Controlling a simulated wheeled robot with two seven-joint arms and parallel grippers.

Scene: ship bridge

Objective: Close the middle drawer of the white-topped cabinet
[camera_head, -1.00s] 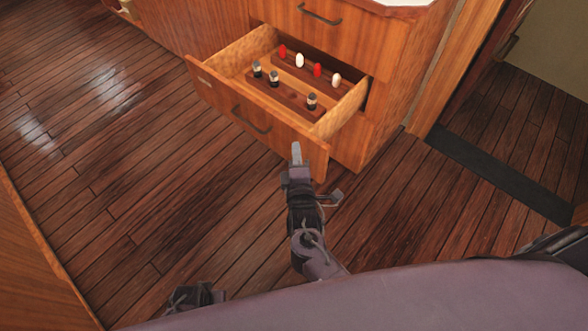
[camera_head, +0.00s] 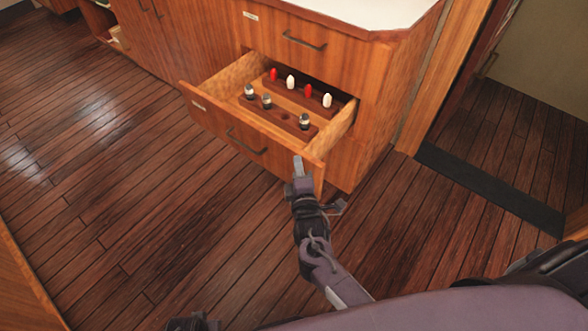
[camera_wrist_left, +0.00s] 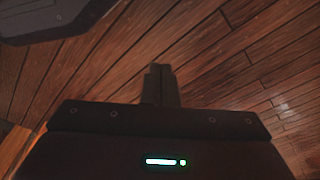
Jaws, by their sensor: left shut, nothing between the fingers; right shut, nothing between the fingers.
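The white-topped cabinet (camera_head: 385,85) stands at the top middle of the head view. Its middle drawer (camera_head: 225,128) is pulled out, below a shut upper drawer (camera_head: 295,45). Several red and white pegs and dark, light-topped pieces stand in wooden racks (camera_head: 285,117) inside it. My right gripper (camera_head: 298,166) is shut and empty, its tip overlapping the right end of the drawer front; I cannot tell whether it touches. My left gripper shows in the left wrist view (camera_wrist_left: 161,84), shut and empty above the wooden floor.
The plank floor (camera_head: 120,220) in front and left of the drawer is clear. A doorway with a dark sill (camera_head: 485,190) lies right of the cabinet. An open shelf (camera_head: 105,25) shows at the top left.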

